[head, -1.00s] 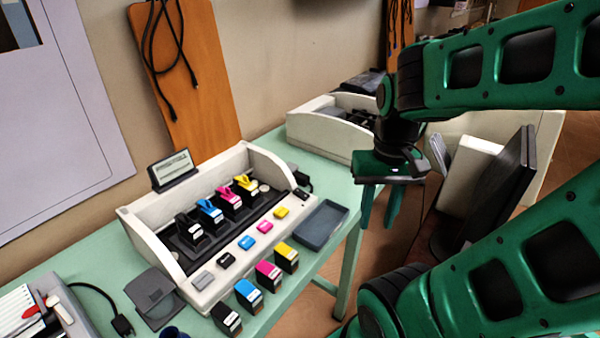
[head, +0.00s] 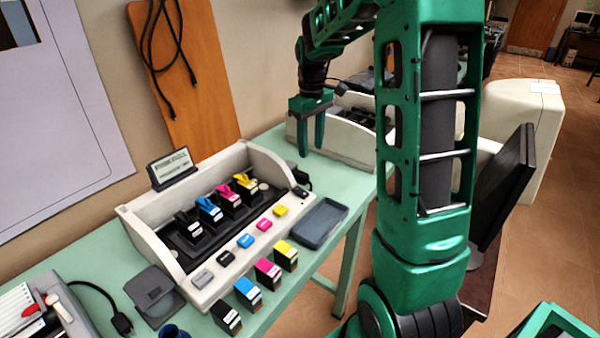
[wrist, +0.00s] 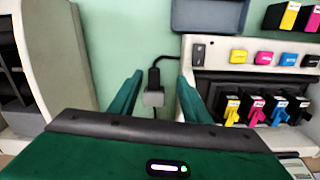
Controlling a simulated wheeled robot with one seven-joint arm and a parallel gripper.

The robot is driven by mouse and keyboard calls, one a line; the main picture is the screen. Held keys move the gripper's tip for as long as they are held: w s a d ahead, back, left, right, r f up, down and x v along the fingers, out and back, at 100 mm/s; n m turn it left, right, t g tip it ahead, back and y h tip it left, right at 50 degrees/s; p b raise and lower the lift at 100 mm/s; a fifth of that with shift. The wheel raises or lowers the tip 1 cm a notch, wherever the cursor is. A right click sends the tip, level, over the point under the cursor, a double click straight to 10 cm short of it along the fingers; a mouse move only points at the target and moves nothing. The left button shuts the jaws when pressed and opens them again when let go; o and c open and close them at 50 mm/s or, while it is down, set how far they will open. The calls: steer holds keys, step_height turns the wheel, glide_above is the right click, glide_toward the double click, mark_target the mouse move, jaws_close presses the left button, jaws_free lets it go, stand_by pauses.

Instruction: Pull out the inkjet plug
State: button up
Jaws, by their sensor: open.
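The inkjet printer (head: 205,280) is a white open unit on the green table, with black, blue, pink and yellow cartridges inside. In the wrist view, its body (wrist: 207,58) is on the right. A short black cord runs from it to the inkjet plug (wrist: 153,80), which meets a small grey block (wrist: 153,99) between my fingers. In the head view, the plug area (head: 302,178) is small and dark by the printer's far right end. My gripper (head: 311,151) is open and empty, pointing down above the table. In the wrist view, its fingers (wrist: 160,78) stand either side of the plug, apart from it.
A second white machine (head: 345,145) stands behind my gripper, close to it. A blue-grey tray (head: 320,222) lies right of the printer. Another black plug (head: 122,323) on a cord lies at the left. Several loose cartridges (head: 268,272) stand along the printer's front.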

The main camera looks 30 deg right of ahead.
steer(key=n, duration=0.1)
glide_above(301, 173)
step_height(301, 173, down, 2)
step_height(301, 173, down, 11)
steer(key=shift+s+r, duration=0.1)
stand_by(0.3)
